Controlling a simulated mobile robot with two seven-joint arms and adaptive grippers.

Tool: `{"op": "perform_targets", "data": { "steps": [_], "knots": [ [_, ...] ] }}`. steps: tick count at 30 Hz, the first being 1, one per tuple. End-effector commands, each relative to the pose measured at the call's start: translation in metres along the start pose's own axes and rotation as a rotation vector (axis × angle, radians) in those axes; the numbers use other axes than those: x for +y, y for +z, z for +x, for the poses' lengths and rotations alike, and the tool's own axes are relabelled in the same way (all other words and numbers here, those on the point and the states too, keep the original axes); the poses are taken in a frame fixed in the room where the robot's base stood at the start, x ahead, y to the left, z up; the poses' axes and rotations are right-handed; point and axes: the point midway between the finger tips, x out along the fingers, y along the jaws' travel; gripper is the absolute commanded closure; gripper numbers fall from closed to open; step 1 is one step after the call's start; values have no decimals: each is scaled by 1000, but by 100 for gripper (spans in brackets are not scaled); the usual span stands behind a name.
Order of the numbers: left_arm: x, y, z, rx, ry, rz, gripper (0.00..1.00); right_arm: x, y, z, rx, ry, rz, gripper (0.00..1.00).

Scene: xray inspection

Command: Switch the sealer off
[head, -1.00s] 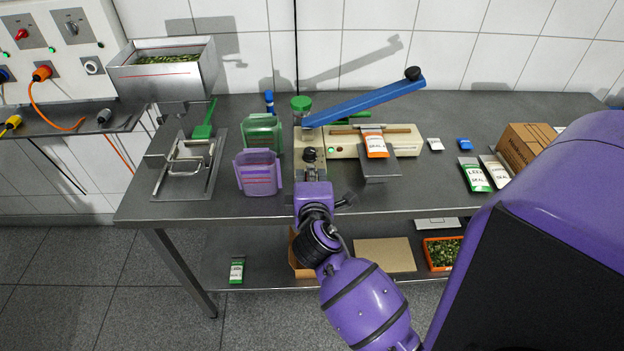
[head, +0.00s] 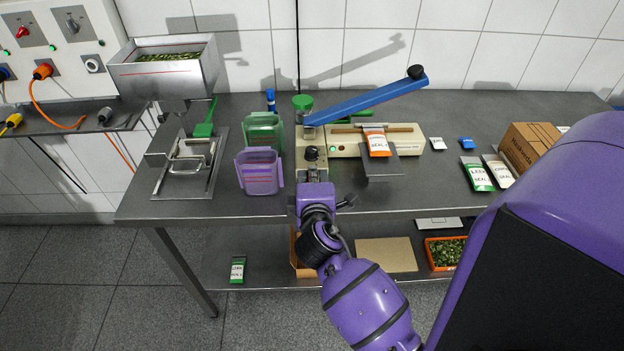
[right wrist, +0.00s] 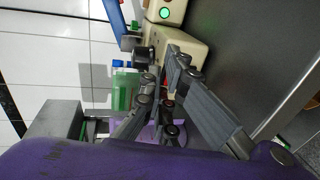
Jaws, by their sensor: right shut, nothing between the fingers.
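The sealer (head: 408,140) is a cream machine on the steel table, with a raised blue lever (head: 370,100) ending in a black knob. A small green light (head: 335,148) glows on its front; it also shows in the right wrist view (right wrist: 165,13). My right gripper (head: 313,168) is shut and empty at the sealer's left front end, near a dark knob (head: 310,153). In the right wrist view its fingers (right wrist: 168,78) lie close over the cream housing, with a bit of red beside them. The fingers hide part of the housing; contact cannot be told. My left gripper is out of view.
An orange packet (head: 377,143) lies on the sealer's front tray. Purple (head: 260,178) and green (head: 262,128) containers stand left of my right gripper. A steel hopper (head: 168,75) is further left. Packets and a cardboard box (head: 530,148) are at right. The table's front right is clear.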

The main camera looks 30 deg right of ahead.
Motion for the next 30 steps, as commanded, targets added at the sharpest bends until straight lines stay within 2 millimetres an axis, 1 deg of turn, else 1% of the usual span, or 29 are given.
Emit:
{"op": "perform_targets", "data": {
  "steps": [1, 5, 7, 14, 30],
  "knots": [
    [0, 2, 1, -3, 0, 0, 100, -5, 0, 1, -1, -6, -1, 100],
    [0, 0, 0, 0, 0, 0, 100, -5, 0, -1, -1, -6, 0, 100],
    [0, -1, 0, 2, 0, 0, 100, -5, 0, -5, -1, -5, 0, 100],
    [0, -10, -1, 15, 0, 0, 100, -6, 0, -24, 0, -3, 0, 100],
    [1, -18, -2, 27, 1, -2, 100, -14, 0, -65, -1, -4, 1, 100]
  ]
}}
